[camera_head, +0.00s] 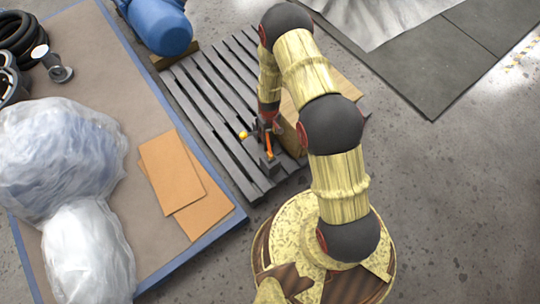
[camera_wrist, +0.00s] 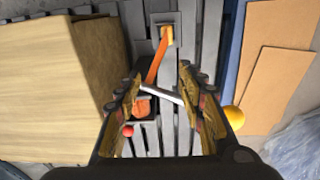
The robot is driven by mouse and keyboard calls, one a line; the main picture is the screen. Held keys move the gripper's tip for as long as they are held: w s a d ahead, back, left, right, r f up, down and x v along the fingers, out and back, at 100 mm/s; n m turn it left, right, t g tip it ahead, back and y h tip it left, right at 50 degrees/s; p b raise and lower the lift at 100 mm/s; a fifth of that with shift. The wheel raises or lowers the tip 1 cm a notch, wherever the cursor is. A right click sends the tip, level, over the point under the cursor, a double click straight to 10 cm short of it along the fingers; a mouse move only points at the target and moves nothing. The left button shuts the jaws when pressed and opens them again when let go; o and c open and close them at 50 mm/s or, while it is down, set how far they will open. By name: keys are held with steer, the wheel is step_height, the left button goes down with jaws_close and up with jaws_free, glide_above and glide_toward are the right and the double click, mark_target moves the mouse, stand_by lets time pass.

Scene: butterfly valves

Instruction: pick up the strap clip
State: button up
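The strap clip seems to be part of an orange strap piece (camera_wrist: 157,60) on the grey slatted pallet; I cannot tell its exact outline. Its far end meets a small yellow-orange piece (camera_wrist: 167,35) on a grey block. A wider orange part (camera_wrist: 142,107) sits nearer the wrist, by the left finger, and a pale grey bar (camera_wrist: 161,92) crosses between the fingertips. My gripper (camera_wrist: 160,88) is open, with its fingers on either side of this area. In the head view, the orange piece (camera_head: 268,143) shows below my gripper, which is mostly hidden by its arm.
A grey pallet (camera_head: 205,105) lies under the work. A cardboard box (camera_wrist: 50,85) stands close left of my gripper in the wrist view. A yellow ball (camera_wrist: 234,117) and red ball (camera_wrist: 127,131) are near the fingers. Brown sheets (camera_head: 172,172) and plastic-wrapped bundles (camera_head: 60,155) lie left.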

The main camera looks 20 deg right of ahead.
glide_above(270, 153)
steer(key=f, duration=1)
steer(key=shift+s+d+f, duration=0.15)
steer(key=shift+s+d, duration=0.1)
steer(key=shift+s, duration=0.1)
steer(key=f+b, duration=0.1)
steer(key=f, duration=0.1)
steer(key=f+b, duration=0.1)
steer(key=f, duration=0.2)
steer(key=shift+w+a+f+b, duration=0.25)
steer(key=shift+w+f+b, duration=0.05)
steer(key=shift+f+b, duration=0.1)
steer(key=shift+c, duration=0.9)
steer(key=c, duration=0.7)
jaws_close()
